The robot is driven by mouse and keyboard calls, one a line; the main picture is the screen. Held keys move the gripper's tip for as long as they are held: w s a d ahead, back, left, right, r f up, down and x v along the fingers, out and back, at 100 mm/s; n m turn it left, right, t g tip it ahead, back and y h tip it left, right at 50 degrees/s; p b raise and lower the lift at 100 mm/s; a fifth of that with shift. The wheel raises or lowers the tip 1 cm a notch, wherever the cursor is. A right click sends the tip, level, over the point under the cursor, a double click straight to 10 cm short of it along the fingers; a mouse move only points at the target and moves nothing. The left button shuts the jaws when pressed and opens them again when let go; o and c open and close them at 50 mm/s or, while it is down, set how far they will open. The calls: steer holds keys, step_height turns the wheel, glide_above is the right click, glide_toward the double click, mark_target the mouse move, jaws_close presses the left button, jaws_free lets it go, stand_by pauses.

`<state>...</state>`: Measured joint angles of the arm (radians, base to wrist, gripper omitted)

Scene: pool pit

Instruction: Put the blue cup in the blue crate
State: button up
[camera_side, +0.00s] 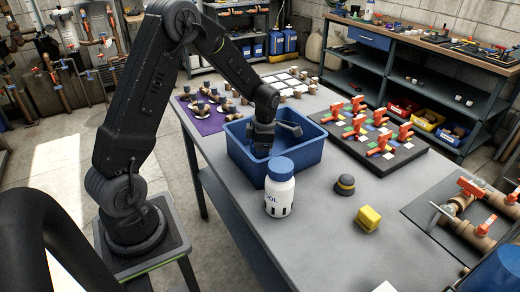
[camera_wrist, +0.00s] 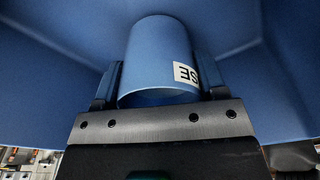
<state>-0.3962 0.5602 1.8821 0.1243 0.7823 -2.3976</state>
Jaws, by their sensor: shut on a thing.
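The blue cup (camera_wrist: 155,50), with a white label bearing dark letters, sits between the two fingers of my gripper (camera_wrist: 158,75) in the wrist view. My gripper is shut on it. The blue crate (camera_side: 308,152) stands on the grey table in the side view. My gripper (camera_side: 263,148) reaches down inside its walls there, and the cup is hidden from that side. In the wrist view the crate's blue inner walls (camera_wrist: 50,95) surround the cup. I cannot tell whether the cup touches the crate floor.
A white bottle with a blue cap (camera_side: 279,195) stands close in front of the crate. A dark round knob (camera_side: 345,185) and a yellow block (camera_side: 368,219) lie to the right. A board of red-handled valves (camera_side: 375,145) is behind them.

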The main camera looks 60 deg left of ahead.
steer(key=shift+f, duration=0.1)
steer(key=o, duration=1)
steer(key=s+d+r+m+t, duration=0.1)
steer(key=d+r+m, duration=0.2)
steer(key=r, duration=0.5)
steer(key=d+r+m, duration=0.2)
steer(key=r+m, duration=0.1)
steer(key=r, duration=0.6)
steer(key=shift+s+d+r+m+t+h, duration=0.1)
steer(key=shift+s+d+r+m+t, duration=0.8)
steer(key=shift+s+d+m, duration=2.4)
steer(key=shift+s+d+r+m+t+h, duration=0.1)
steer(key=shift+s+d+r+m+t, duration=0.85)
steer(key=shift+s+m, duration=2.8)
steer(key=shift+s+d+r+m+t+h, duration=0.1)
steer(key=shift+s+d+r+m+t, duration=0.9)
steer(key=shift+m, duration=4.45)
